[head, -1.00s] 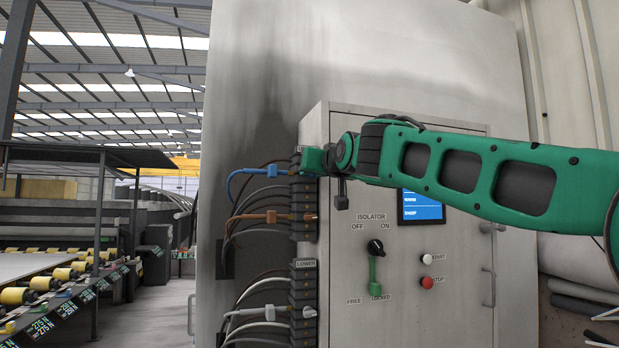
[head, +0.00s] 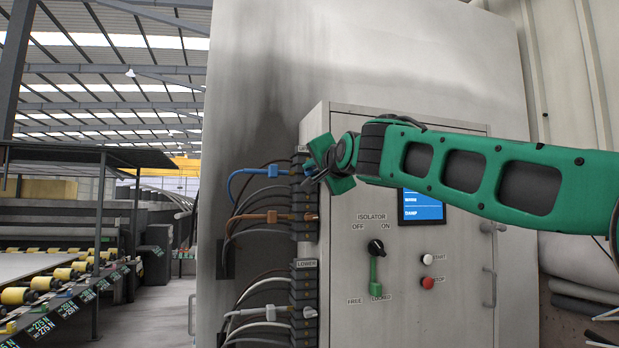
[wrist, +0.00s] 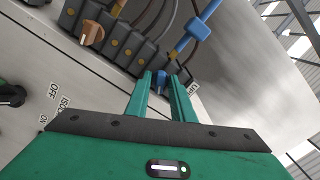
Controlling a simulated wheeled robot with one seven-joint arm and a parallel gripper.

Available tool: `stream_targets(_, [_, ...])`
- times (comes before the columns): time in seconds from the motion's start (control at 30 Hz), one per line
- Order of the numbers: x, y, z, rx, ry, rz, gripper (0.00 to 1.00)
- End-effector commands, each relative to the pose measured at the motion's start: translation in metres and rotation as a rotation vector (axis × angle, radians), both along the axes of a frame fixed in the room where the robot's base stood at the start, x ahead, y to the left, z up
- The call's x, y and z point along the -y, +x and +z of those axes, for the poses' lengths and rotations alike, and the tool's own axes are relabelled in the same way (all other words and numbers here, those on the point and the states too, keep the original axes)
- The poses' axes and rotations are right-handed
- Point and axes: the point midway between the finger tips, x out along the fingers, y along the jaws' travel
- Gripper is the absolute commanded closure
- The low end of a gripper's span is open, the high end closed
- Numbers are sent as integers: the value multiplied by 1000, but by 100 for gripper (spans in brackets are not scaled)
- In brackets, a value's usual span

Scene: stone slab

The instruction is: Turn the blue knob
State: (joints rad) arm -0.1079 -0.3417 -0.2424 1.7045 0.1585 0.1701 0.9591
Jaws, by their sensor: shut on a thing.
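The blue knob (wrist: 162,84) is on the dark terminal block at the side of the cabinet. In the wrist view it sits between the two green fingers of my gripper (wrist: 161,76), which is shut on it. In the head view my gripper (head: 322,172) is at the upper terminal row, its fingers tilted. There only a small bit of the blue knob (head: 308,169) shows; the fingers hide much of it.
A blue connector (head: 272,171) on a blue cable lies just left of the knob. An orange knob (wrist: 92,33) is further along the row. The cabinet front carries an isolator handle (head: 376,248), a screen (head: 422,206) and red and white buttons.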

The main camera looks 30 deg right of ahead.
Motion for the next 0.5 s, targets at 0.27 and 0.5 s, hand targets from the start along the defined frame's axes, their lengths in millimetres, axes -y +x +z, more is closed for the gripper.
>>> stream_targets(0.27, [1, 1, -6, 37, 179, -3, 100])
stream_targets(0.5, [1, 1, -6, 61, 262, -4, 100])
